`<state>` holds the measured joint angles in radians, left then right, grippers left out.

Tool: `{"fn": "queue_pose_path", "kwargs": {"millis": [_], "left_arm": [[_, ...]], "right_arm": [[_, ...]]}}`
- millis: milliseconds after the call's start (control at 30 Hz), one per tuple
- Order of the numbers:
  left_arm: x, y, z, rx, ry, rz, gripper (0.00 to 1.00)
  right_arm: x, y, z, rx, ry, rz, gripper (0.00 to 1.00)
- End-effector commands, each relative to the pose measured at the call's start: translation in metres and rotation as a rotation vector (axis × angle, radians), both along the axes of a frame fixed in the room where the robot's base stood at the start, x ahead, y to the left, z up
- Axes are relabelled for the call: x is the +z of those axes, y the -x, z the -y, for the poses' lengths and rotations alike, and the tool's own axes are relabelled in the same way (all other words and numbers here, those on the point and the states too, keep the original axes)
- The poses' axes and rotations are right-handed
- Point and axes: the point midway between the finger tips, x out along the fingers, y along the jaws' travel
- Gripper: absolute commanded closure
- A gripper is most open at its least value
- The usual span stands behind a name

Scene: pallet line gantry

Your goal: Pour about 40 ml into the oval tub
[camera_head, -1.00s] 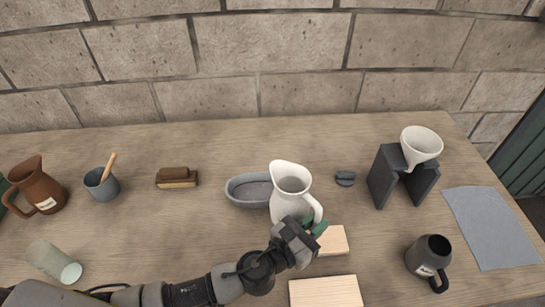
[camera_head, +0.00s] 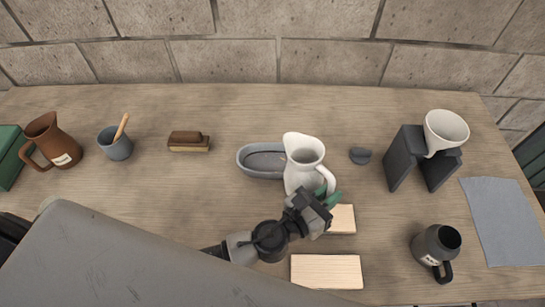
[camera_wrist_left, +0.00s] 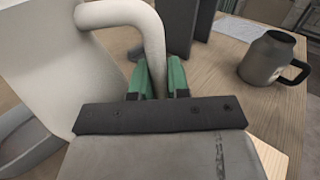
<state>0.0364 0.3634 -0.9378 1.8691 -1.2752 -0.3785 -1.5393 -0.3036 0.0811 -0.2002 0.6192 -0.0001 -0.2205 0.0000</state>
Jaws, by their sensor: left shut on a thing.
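The white pitcher (camera_head: 302,160) stands roughly upright at the middle of the table. My left gripper (camera_head: 327,198) is shut on its handle. In the left wrist view the green fingertips (camera_wrist_left: 160,78) close around the white handle (camera_wrist_left: 152,40), with the pitcher's body (camera_wrist_left: 40,60) to the left. The grey oval tub (camera_head: 257,174) sits just behind and left of the pitcher, and the pitcher covers its right end. I cannot tell whether the pitcher touches the table, and its contents are not visible. My right gripper is not in view.
A dark stand with a white funnel (camera_head: 445,130), a dark mug (camera_head: 436,246) and a grey cloth (camera_head: 500,215) are at the right. Wooden boards (camera_head: 326,271) lie in front. A brown jug (camera_head: 50,142), grey cup (camera_head: 116,146) and brush (camera_head: 188,141) are at the left.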

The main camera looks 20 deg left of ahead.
Motion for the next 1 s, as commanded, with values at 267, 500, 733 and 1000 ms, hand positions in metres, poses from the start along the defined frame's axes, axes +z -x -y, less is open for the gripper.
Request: {"fn": "queue_pose_path", "kwargs": {"millis": [267,500,733,1000], "left_arm": [[0.01,-0.005,-0.007,0.0,0.141,-0.089,1.0],[0.023,-0.011,-0.016,0.001,0.27,-0.176,1.0],[0.034,-0.019,-0.028,0.0,0.394,-0.26,1.0],[0.044,-0.027,-0.04,-0.001,0.538,-0.357,1.0]], "right_arm": [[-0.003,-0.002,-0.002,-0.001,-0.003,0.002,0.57],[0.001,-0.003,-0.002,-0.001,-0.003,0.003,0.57],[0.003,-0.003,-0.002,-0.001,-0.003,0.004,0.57],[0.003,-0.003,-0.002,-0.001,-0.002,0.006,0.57]]}}
